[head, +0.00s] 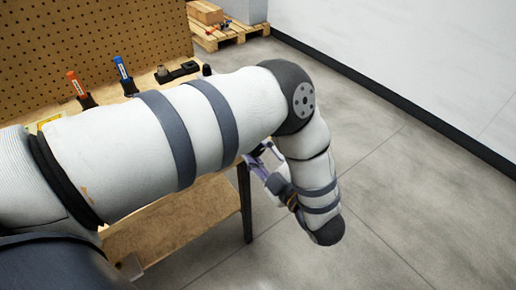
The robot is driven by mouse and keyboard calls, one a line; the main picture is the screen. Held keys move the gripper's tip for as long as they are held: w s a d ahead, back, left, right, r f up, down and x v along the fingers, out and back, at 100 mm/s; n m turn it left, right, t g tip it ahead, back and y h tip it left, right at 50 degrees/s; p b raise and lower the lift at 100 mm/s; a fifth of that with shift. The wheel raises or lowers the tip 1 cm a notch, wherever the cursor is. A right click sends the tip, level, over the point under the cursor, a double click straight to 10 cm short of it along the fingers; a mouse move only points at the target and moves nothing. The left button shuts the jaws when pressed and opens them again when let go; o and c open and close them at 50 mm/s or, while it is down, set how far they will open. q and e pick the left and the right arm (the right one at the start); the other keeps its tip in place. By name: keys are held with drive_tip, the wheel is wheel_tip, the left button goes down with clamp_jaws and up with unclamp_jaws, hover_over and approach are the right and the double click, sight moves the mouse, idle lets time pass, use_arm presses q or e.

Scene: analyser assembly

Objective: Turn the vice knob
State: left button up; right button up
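My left arm comes in from the left and crosses most of the head view, then bends down past the right end of the workbench (190,222). My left gripper (265,168) is small and partly covered by the arm, at the bench's right edge. Its fingers cannot be made out clearly, nor whether they touch anything. I cannot make out the vice or its knob for certain; the arm hides much of the bench top. My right gripper is not in view.
A red-handled tool (77,84) and a blue-handled tool (123,72) stand in dark holders near the pegboard (90,35). A black part (177,72) lies beside them. A pallet (228,35) with boxes stands behind. The floor at right is clear up to the wall.

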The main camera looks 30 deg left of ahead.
use_arm(q)
drive_tip(key=shift+a+r+n, duration=0.1)
drive_tip(key=shift+r+n, duration=0.05)
drive_tip(key=shift+n, duration=1.05)
drive_tip(key=o, duration=1.2)
drive_tip(key=shift+c, duration=0.2)
